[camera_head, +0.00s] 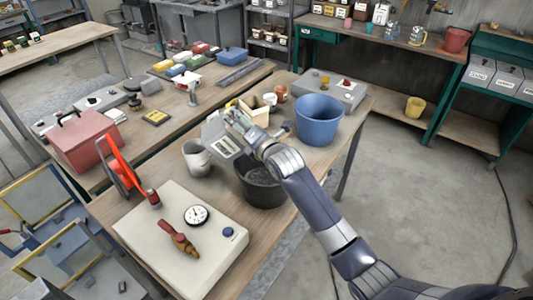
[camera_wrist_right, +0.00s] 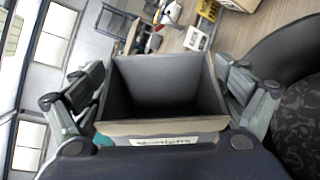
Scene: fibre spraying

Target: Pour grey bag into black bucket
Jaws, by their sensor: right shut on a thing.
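The grey bag (camera_head: 217,138) is box-shaped with a white label and is held tilted above the table. My right gripper (camera_head: 240,122) is shut on it. In the right wrist view the bag (camera_wrist_right: 168,127) sits between the two fingers, its square mouth showing dark inner walls; no contents can be made out. The black bucket (camera_head: 262,192) stands on the table just below and to the right of the bag. In the right wrist view the bucket (camera_wrist_right: 262,62) is at the right edge, with dark speckled material inside. My left gripper is not in view.
A white-grey cup (camera_head: 197,160) stands close left of the bucket. A blue bucket (camera_head: 319,122) stands behind right. A pale box with a gauge (camera_head: 185,240) fills the table's front. A red toolbox (camera_head: 84,143) is at left.

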